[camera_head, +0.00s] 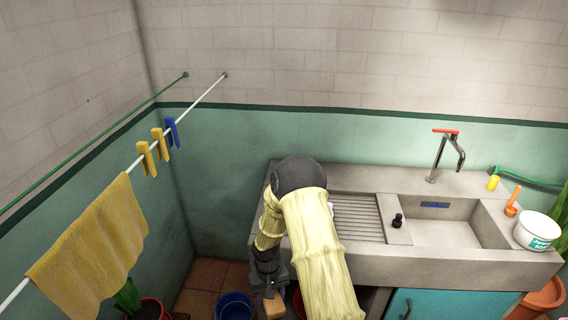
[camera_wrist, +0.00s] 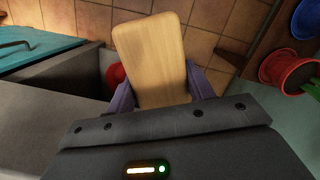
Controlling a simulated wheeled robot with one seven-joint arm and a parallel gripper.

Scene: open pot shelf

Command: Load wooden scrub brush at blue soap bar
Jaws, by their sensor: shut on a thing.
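My gripper (camera_head: 270,287) hangs low in front of the counter's left end. It is shut on a flat, pale wooden block, which looks like the wooden scrub brush (camera_head: 274,307). In the wrist view the brush (camera_wrist: 152,55) sits between the two purple-grey fingers, its broad face towards the camera; bristles are not visible. A small blue bar, apparently the blue soap bar (camera_head: 435,205), lies at the back of the sink basin. My gripper is well to the left of it and lower.
The sink counter (camera_head: 440,265) has a ribbed drainboard (camera_head: 357,217), a black stopper (camera_head: 397,220), a red-handled tap (camera_head: 444,152) and a white tub (camera_head: 537,231). Below left are a blue bucket (camera_head: 234,306) and potted plants. A yellow cloth (camera_head: 95,245) hangs on a rail.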

